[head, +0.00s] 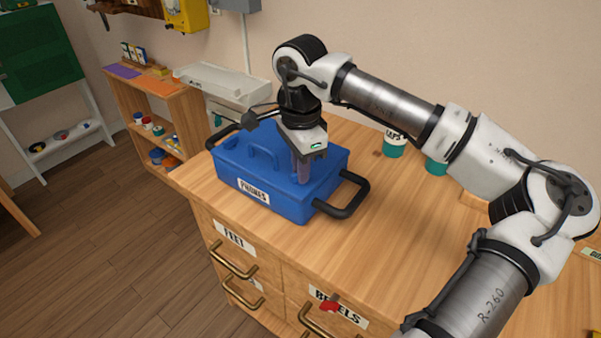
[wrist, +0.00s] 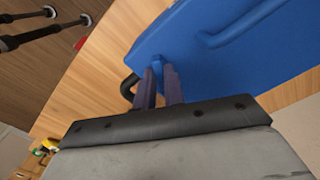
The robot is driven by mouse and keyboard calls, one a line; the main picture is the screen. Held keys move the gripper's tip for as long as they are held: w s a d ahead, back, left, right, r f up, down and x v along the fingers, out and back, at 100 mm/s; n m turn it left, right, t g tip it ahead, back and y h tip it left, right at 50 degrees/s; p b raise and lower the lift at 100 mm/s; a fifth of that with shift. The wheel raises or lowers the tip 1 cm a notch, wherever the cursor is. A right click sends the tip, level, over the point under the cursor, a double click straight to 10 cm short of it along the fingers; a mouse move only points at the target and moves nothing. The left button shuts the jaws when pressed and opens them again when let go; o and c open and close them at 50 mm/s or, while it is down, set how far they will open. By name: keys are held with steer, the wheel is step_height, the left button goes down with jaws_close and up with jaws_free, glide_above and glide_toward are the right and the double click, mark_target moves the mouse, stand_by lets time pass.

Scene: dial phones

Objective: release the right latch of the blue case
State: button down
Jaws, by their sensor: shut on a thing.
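The blue case (head: 285,202) stands closed on the wooden counter, with a white label on its front and a handle on its lid. It fills the upper right of the wrist view (wrist: 190,45). My gripper (head: 304,180) points down at the right part of the case. In the wrist view my gripper (wrist: 163,72) has its dark fingers close together at the case's edge. They are shut on a small blue piece (wrist: 157,64), which looks like the right latch. The fingers hide most of it, so whether it is released cannot be told.
A black side handle (head: 347,200) sticks out right of the case, near my fingers. Teal cups (head: 394,147) stand behind on the counter (head: 375,235). The counter's right part is mostly clear. Drawers with brass handles (head: 232,264) are below; a low shelf (head: 160,120) stands left.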

steer(key=n+b, duration=0.1)
steer(key=n, duration=0.4)
steer(key=shift+n+b, duration=0.3)
steer(key=shift+b, duration=0.05)
stand_by(0.4)
steer(key=c, duration=1.5)
jaws_free()
step_height(320, 180, up, 14)
steer(key=shift+f, duration=0.1)
